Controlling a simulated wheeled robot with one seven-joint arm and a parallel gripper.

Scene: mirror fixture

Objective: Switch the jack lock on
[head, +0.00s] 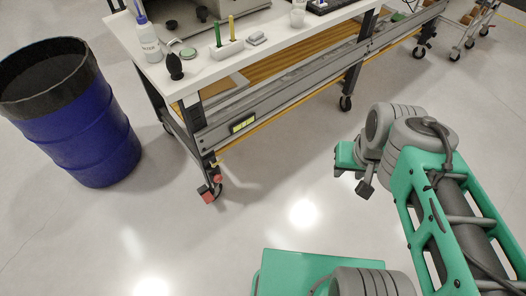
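Red parts (214,187) sit around the wheel at the foot of the workbench's near leg. They may be the jack lock, but they are too small to tell their setting. My gripper (354,178) hangs over bare floor to the right of that leg, well apart from it. Its green body and a dark finger show, but the opening between the fingers cannot be made out. Nothing is seen held in it.
A white-topped workbench (215,69) on wheels carries a bottle (148,42) and small tools. A blue drum (82,125) with an open dark top stands at left. A cart (474,25) is at far right. The floor between workbench and my base is clear.

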